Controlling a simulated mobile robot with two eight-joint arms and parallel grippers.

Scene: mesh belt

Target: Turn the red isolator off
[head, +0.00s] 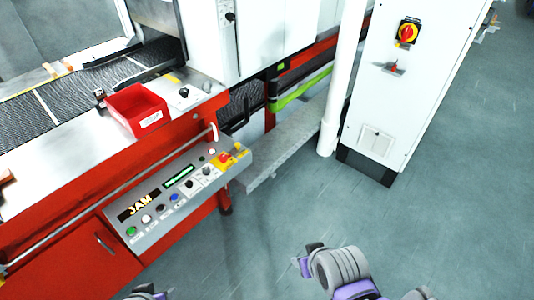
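No gripper fingers can be made out on either side.
A smaller red-and-grey handle (393,67) is below the isolator. A white pipe (345,80) stands just left of the cabinet. A red machine with a button panel (178,195) and red bin (137,108) fills the left. Grey floor (440,220) is clear before the cabinet.

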